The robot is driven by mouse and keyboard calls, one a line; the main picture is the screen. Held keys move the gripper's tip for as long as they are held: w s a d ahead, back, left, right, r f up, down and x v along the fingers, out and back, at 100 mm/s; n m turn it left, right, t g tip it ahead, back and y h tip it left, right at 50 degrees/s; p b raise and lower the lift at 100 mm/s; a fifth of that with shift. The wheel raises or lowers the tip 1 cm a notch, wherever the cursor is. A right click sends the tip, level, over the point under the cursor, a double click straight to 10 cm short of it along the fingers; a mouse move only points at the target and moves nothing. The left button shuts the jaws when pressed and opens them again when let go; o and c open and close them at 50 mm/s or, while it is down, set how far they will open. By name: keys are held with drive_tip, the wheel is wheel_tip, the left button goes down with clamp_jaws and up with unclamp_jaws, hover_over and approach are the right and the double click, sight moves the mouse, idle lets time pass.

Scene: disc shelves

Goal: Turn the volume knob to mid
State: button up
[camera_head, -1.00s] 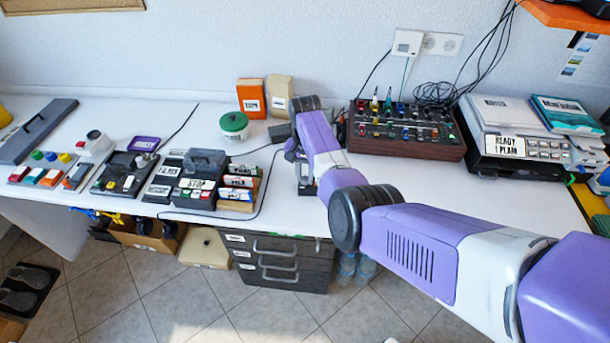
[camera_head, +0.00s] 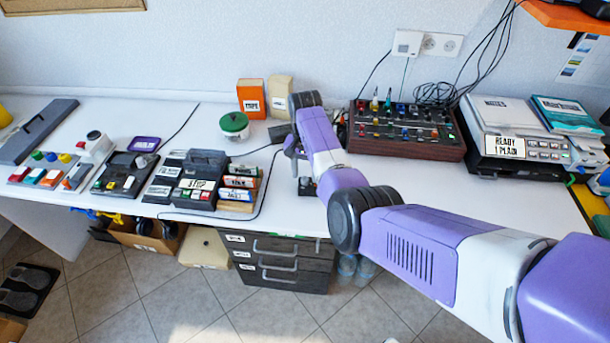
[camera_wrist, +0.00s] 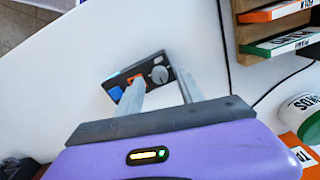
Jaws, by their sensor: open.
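A small black box with a round grey knob (camera_wrist: 159,74) lies on the white desk in the wrist view. An orange part and a blue part (camera_wrist: 116,93) sit on the same box, left of the knob. My gripper (camera_wrist: 161,75) is open, its two fingers on either side of the knob in the picture. I cannot tell whether they touch it. The left finger partly covers the box's orange part. In the head view, my gripper (camera_head: 299,166) points down at the desk above the small box (camera_head: 307,188), which my arm partly hides. The knob's pointer is too small to read.
A mixer (camera_head: 405,130) with several knobs stands to the right at the back, beside a printer (camera_head: 520,140). A cassette deck (camera_head: 196,188) and a cartridge rack (camera_head: 238,190) stand to the left. A green-lidded jar (camera_head: 234,124) is behind. Desk around the small box is clear.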

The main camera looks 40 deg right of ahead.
sight(305, 178)
drive_tip(key=shift+r, duration=3.15)
